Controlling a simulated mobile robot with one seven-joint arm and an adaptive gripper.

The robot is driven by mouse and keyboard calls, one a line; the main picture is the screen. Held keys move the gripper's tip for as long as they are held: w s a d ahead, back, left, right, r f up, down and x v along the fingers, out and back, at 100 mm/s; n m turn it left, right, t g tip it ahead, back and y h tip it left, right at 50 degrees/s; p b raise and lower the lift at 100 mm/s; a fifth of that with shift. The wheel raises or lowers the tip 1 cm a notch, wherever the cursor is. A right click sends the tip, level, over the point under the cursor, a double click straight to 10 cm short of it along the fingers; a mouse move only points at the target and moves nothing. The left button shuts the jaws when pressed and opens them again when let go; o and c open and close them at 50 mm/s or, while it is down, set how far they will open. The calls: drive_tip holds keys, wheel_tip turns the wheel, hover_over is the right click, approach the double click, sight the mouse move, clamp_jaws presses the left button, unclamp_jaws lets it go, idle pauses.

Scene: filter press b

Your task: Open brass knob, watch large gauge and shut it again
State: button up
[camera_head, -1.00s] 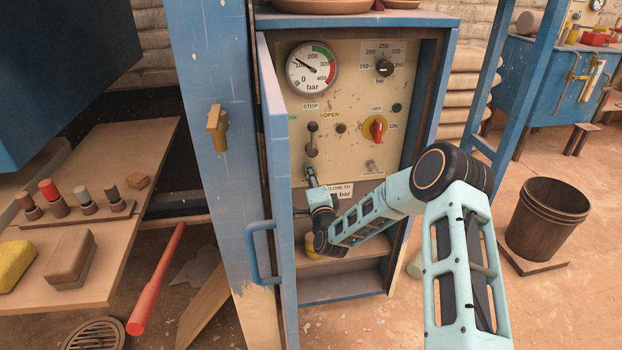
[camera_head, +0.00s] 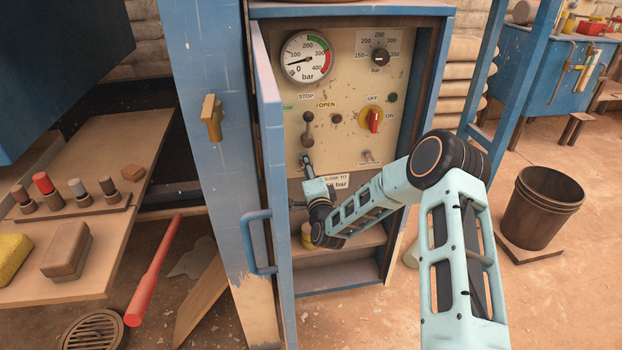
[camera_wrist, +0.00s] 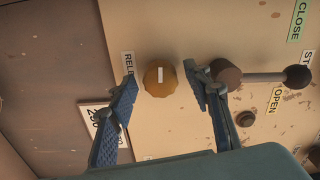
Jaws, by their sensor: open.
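The brass knob (camera_wrist: 160,79) is round with a white mark and sits on the cream panel by a partly hidden "RELE…" label. In the wrist view my gripper (camera_wrist: 161,82) is open, one finger on each side of the knob; a gap shows at both sides. In the head view my gripper (camera_head: 306,160) is at the panel's lower left and hides the knob. The large gauge (camera_head: 307,56) is at the panel's upper left, with green and red bands. Its needle points left and slightly down, below the 100 mark.
A dark lever (camera_head: 308,128) stands just above my gripper. A red switch (camera_head: 373,120), a toggle (camera_head: 368,157) and a small dial (camera_head: 379,57) are to the right. The open blue cabinet door (camera_head: 268,160) stands close left of my arm. A bucket (camera_head: 544,205) stands on the right.

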drive_tip(key=s+d, duration=0.2)
drive_tip(key=s, duration=0.9)
drive_tip(key=shift+d, duration=0.15)
idle(0.6)
